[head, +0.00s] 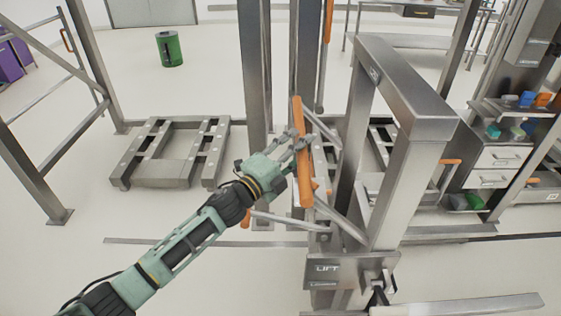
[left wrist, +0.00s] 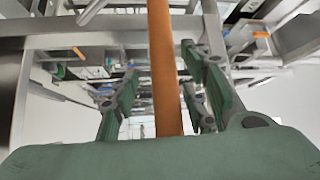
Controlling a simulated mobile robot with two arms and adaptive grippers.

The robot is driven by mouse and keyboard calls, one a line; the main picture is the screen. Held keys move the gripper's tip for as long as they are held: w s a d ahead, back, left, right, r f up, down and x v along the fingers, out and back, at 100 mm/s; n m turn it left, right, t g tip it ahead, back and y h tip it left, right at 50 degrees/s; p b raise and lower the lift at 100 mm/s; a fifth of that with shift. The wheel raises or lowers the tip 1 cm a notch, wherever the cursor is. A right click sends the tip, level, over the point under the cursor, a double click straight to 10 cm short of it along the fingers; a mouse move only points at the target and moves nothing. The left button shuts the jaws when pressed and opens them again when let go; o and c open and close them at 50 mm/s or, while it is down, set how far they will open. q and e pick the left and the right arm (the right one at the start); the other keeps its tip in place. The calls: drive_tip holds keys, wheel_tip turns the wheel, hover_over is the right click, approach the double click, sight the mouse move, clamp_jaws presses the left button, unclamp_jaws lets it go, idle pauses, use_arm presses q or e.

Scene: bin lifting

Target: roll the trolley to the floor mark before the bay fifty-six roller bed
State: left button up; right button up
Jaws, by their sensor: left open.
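A steel trolley-like frame (head: 400,92) stands right of centre, with a plate reading LIFT (head: 328,268) low on its front. A long orange handle bar (head: 303,170) stands near upright on its left side. My left gripper (head: 296,143) is at this bar, fingers open. In the left wrist view the orange bar (left wrist: 165,70) runs between the spread fingers of the left gripper (left wrist: 160,95), with gaps on both sides; contact with the palm cannot be told. My right gripper is not in view. I cannot make out a bay number or tell which floor marking is the mark.
A low steel frame (head: 125,168) lies on the floor at left, between steel posts (head: 97,70). A thin grey strip (head: 150,241) crosses the floor. A green bin (head: 168,49) stands at the back. Shelves with coloured items (head: 520,101) stand at right. The floor at front left is clear.

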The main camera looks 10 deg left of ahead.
use_arm(q)
drive_tip(key=v, duration=0.8)
drive_tip(key=shift+a+f, duration=0.15)
drive_tip(key=shift+a, duration=0.25)
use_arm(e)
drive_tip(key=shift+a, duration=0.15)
use_arm(q)
drive_tip(key=shift+w, duration=0.1)
drive_tip(key=shift+c, duration=0.7)
